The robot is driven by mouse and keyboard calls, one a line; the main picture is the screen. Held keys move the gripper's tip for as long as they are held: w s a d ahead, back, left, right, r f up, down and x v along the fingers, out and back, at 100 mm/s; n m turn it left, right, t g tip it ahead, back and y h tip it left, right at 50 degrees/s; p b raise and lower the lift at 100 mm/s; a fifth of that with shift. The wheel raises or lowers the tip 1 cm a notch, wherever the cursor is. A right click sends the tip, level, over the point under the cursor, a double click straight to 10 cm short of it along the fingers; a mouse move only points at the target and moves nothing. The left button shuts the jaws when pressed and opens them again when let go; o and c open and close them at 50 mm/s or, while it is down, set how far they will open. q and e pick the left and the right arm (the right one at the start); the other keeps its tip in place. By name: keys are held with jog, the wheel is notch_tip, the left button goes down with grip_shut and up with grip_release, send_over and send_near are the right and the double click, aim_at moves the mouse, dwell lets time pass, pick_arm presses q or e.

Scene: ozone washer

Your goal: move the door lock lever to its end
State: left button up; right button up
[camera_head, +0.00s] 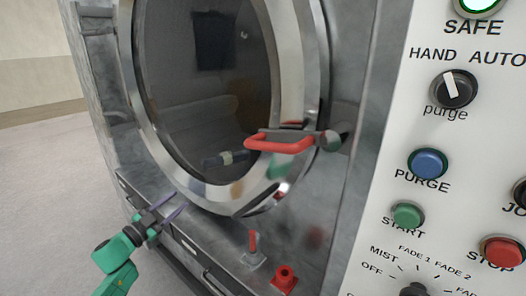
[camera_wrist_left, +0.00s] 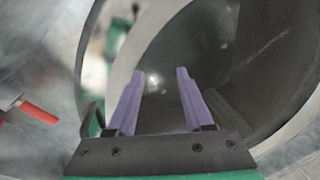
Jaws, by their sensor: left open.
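A red looped lever handle (camera_head: 280,144) is attached to a metal pivot at the right side of the round door (camera_head: 315,60). A smaller upright red lever (camera_head: 253,243) stands on a metal base below the door. The frames do not label which is the door lock lever. My left gripper (camera_head: 178,210) is left of both, low in front of the door rim, apart from them. In the left wrist view its purple fingers (camera_wrist_left: 160,60) are spread and empty. A red-tipped part (camera_wrist_left: 39,113) shows at that view's left edge; I cannot tell which lever it is. My right gripper is out of view.
A white control panel (camera_head: 375,225) with a blue button (camera_head: 428,163), green button (camera_head: 407,214), red button (camera_head: 502,251) and knobs fills the right side. A red fitting (camera_head: 285,279) sits below the door. The floor (camera_head: 45,180) at left is clear.

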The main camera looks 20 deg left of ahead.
pick_arm(q)
jog(key=s+d+r+m+h, duration=0.1)
jog(key=d+r+m+h, duration=0.2)
jog(key=r, duration=0.4)
jog(key=s+d+r+m+h, duration=0.15)
jog(key=r+m+h, duration=0.25)
jog(key=r, duration=0.4)
jog(key=s+d+r+m+g+h+b, duration=0.1)
jog(key=s+d+r+m+g+h, duration=0.35)
jog(key=d+r, duration=0.2)
jog(key=m+g+p, duration=0.5)
jog(key=m+g, duration=0.2)
send_near(256, 146)
jog(key=x, duration=0.5)
jog(key=p+x, duration=0.3)
jog(key=x, duration=0.3)
jog(key=shift+d+r, duration=0.15)
jog(key=shift+w+d, duration=0.1)
jog(key=shift+w, duration=0.05)
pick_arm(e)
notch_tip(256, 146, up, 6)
pick_arm(q)
grip_shut()
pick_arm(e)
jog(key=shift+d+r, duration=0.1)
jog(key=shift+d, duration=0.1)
